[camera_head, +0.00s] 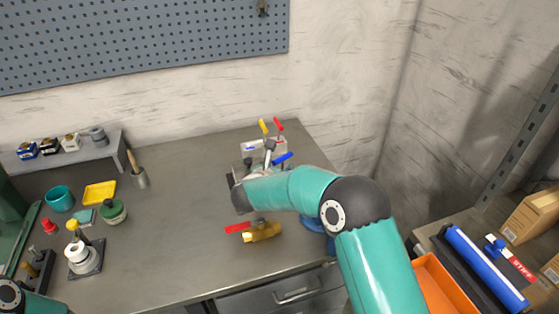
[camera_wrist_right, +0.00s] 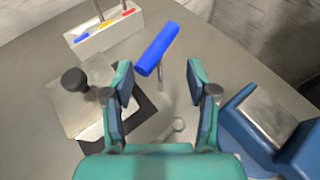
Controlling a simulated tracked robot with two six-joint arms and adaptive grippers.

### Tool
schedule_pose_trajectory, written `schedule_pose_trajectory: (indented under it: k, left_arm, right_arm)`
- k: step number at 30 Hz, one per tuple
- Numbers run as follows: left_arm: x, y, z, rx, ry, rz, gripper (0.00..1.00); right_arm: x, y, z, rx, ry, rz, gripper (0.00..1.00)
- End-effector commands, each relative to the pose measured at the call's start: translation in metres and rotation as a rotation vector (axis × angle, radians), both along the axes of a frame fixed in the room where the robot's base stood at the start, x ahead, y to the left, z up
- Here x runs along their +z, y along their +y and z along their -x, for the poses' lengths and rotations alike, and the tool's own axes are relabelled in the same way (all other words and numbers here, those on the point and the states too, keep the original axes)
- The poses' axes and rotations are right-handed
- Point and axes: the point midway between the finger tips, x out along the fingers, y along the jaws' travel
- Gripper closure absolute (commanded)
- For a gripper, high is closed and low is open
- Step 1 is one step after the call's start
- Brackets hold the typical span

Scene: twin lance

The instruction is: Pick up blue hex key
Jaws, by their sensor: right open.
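The blue hex key has a thick blue handle (camera_head: 283,158) and a thin grey shaft. In the right wrist view its handle (camera_wrist_right: 157,48) lies tilted just beyond my fingertips, with the shaft running down between the fingers without visible contact. My right gripper (camera_wrist_right: 161,85) is open and empty, pointed at the key; in the head view my own wrist hides most of it. I cannot tell what the shaft's lower end rests on. My left gripper is out of view; only a bit of my left arm shows at bottom left.
A pale holder block (camera_wrist_right: 108,36) with blue, yellow and red marks stands behind the key. A metal plate with a black knob (camera_wrist_right: 75,80) lies left, a blue vise (camera_wrist_right: 245,125) right. A red-handled tool (camera_head: 238,228) lies nearer the bench front. The bench middle is clear.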

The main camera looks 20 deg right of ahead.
Motion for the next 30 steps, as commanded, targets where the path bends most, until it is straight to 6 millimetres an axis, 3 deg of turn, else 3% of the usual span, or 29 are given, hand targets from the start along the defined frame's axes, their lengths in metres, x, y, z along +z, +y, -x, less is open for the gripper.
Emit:
schedule_pose_trajectory:
  k: [9, 19, 30]
  left_arm:
    - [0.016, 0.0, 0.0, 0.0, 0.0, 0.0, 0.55]
    - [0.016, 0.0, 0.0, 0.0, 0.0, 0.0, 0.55]
    - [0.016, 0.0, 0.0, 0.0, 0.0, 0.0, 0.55]
  right_arm:
    - [-0.016, -0.024, -0.033, -0.002, 0.001, 0.0, 0.42]
    - [-0.02, -0.028, -0.038, -0.001, 0.001, 0.001, 0.42]
    - [-0.02, -0.028, -0.038, 0.0, 0.001, 0.001, 1.0]
